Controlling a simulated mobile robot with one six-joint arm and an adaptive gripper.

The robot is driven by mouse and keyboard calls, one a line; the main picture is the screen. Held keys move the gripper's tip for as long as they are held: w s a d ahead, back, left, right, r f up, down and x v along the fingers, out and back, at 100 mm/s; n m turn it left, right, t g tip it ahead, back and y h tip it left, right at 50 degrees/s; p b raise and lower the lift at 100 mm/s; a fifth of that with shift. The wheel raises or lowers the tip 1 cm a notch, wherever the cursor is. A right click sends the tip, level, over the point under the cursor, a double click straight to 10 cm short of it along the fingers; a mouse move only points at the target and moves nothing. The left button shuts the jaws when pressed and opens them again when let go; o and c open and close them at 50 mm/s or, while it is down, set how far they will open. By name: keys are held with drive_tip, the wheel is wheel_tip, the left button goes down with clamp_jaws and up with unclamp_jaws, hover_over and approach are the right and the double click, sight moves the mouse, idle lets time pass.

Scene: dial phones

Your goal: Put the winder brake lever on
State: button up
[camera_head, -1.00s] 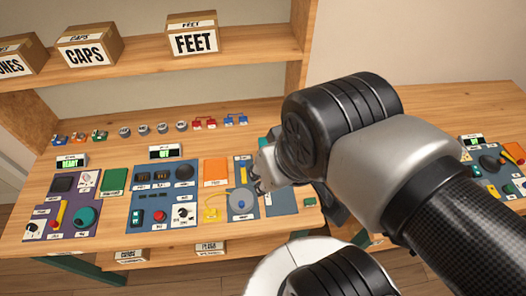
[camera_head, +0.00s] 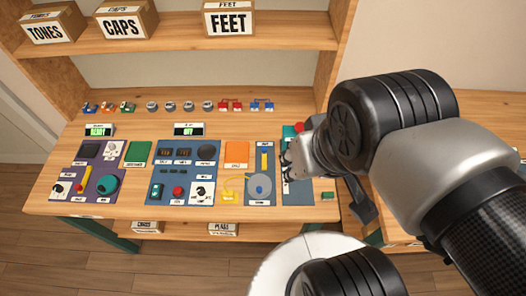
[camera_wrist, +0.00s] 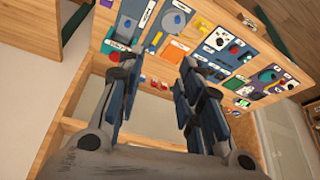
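The yellow lever (camera_head: 264,159) that I take for the winder brake lever stands at the top of a narrow blue panel, above a grey round disc (camera_head: 259,185). It points nearly straight up the panel. The labels are too small to read. In the wrist view the lever (camera_wrist: 155,42) and disc (camera_wrist: 173,23) show beyond the fingers. My gripper (camera_head: 289,166) is just right of that panel, above the neighbouring blue panel (camera_head: 297,196), which it partly hides. In the wrist view my gripper (camera_wrist: 160,48) is open, with nothing between its fingers.
Left of the lever are an orange plate (camera_head: 237,153), a yellow part (camera_head: 231,190) and a panel with a red button (camera_head: 178,191). A purple panel (camera_head: 72,172) lies farther left. Small coloured parts line the back. A shelf with labelled boxes (camera_head: 229,18) stands behind.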

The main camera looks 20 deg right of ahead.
drive_tip(key=shift+w, duration=0.2)
drive_tip(key=shift+c, duration=0.6)
drive_tip(key=w, duration=0.8)
drive_tip(key=shift+f, duration=0.35)
drive_tip(key=c, duration=0.5)
drive_tip(key=w+f, duration=0.1)
drive_tip(key=w, duration=0.2)
drive_tip(key=w+f, duration=0.2)
drive_tip(key=w, duration=0.2)
drive_tip(key=w+f, duration=0.2)
drive_tip(key=w, duration=0.2)
drive_tip(key=shift+d, duration=0.1)
clamp_jaws()
drive_tip(key=w+x, duration=0.2)
drive_tip(key=x, duration=0.9)
drive_tip(key=w+r+x, duration=0.1)
drive_tip(key=w+x, duration=0.1)
drive_tip(key=x, duration=1)
drive_tip(key=shift+d+r+g, duration=0.3)
drive_tip(key=shift+r+g, duration=0.05)
drive_tip(key=shift+g, duration=0.05)
